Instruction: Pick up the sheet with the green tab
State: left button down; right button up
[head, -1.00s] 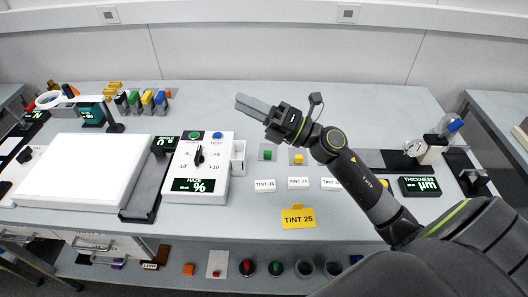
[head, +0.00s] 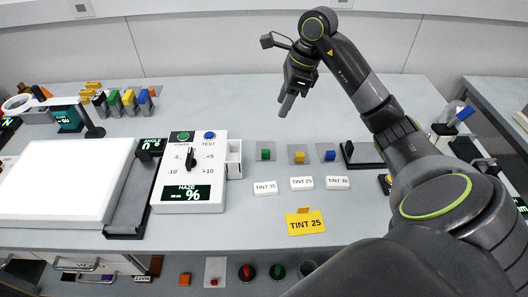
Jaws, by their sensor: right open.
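The sheet (head: 272,159) with the green tab (head: 265,154) is a small greyish square lying flat on the table, behind the white TINT 35 label (head: 265,188). To its right lie a sheet with a yellow tab (head: 299,157) behind the TINT 25 label (head: 302,183) and one with a blue tab (head: 329,155) behind the TINT 30 label (head: 337,182). My right gripper (head: 284,104) is open and empty, pointing down above the table, beyond the green and yellow tabs in the picture. My left gripper is out of view.
A yellow TINT 25 card (head: 305,223) lies near the front edge. The white haze meter (head: 190,170) stands left of the sheets, and a bright light panel (head: 65,180) is farther left. Colored clips (head: 128,101) stand at the back left. A dark tray (head: 362,155) lies right of the sheets.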

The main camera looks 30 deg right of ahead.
jog(key=b, duration=0.6)
send_over(266, 151)
jog(key=d, duration=0.2)
notch_tip(266, 151, down, 10)
jog(key=shift+s+a+f+p, duration=0.15)
jog(key=shift+a+p, duration=0.15)
jog(key=shift+p, duration=0.3)
jog(key=shift+a+f, duration=0.1)
jog(key=shift+f, duration=0.4)
jog(key=x, duration=0.1)
jog(key=p+x, duration=0.1)
jog(key=x, duration=0.2)
jog(key=shift+s+f+p, duration=0.2)
jog(key=shift+s+p, duration=0.1)
jog(key=shift+s, duration=0.05)
jog(key=shift+w+f, duration=0.1)
jog(key=shift+f, duration=0.35)
grip_shut()
